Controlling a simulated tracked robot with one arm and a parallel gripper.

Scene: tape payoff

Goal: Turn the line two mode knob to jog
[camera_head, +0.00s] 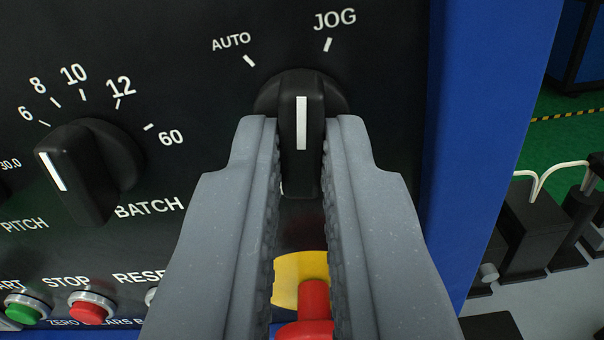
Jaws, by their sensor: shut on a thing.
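A black mode knob (311,178) with a white pointer line stands on the dark panel at the top middle. It has two marks above it, AUTO (231,43) at upper left and JOG (335,19) at upper right. The pointer line is close to straight up in the picture, between the two marks and nearer the direction of JOG. My gripper (301,150) is shut on the knob's grip bar, one grey finger on each side. The fingers hide part of the panel below the knob. No line number shows in view.
A black BATCH knob (107,160) sits to the left. Below it are a green button (25,308) and a red STOP button (90,308). A red button on a yellow plate (290,267) shows between my fingers. A blue frame edge (490,120) bounds the panel at right.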

